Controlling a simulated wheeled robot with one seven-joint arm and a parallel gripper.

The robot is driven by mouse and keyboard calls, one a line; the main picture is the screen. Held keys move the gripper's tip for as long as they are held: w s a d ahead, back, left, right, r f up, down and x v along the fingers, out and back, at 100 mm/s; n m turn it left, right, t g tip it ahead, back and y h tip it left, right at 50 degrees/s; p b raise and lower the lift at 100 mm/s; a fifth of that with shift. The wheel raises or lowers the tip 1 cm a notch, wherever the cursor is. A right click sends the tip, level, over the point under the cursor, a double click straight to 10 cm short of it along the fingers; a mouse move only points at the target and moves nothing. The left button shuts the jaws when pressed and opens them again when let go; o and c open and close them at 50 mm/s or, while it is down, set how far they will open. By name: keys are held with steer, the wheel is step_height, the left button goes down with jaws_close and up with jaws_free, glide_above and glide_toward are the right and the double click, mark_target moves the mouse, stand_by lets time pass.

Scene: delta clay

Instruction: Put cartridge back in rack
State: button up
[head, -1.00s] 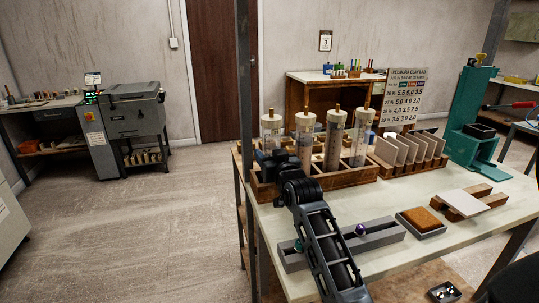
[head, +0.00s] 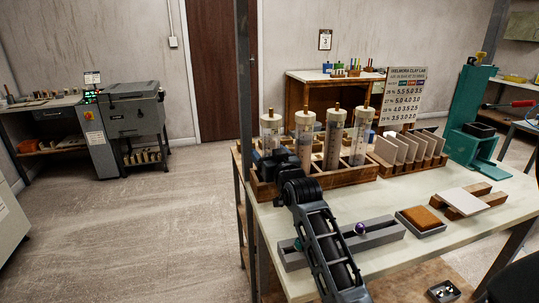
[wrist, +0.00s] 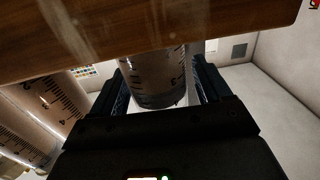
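Several clear cartridges with cream caps stand upright in the wooden rack (head: 330,181) in the head view. The leftmost cartridge (head: 270,128) has my gripper (head: 268,160) at its lower front, which hides part of it. In the wrist view a marked clear cartridge (wrist: 155,82) is between the two fingers of my gripper (wrist: 162,85). A light gap shows between it and the right finger, so the gripper looks open around it. The rack's wooden board crosses the top of the wrist view and hides the rest of this cartridge.
Other cartridges (wrist: 35,125) are close on the left in the wrist view. A grey rail (head: 375,235) with a purple knob and an orange-brown pad (head: 421,219) lie in front of the rack. A rack of pale tiles (head: 410,150) is at its right.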

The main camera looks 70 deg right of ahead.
steer(key=shift+o, duration=0.6)
steer(key=shift+f, duration=0.1)
steer(key=b+v, duration=0.1)
steer(key=v, duration=0.6)
steer(key=shift+s+a, duration=0.25)
steer(key=shift+a, duration=0.05)
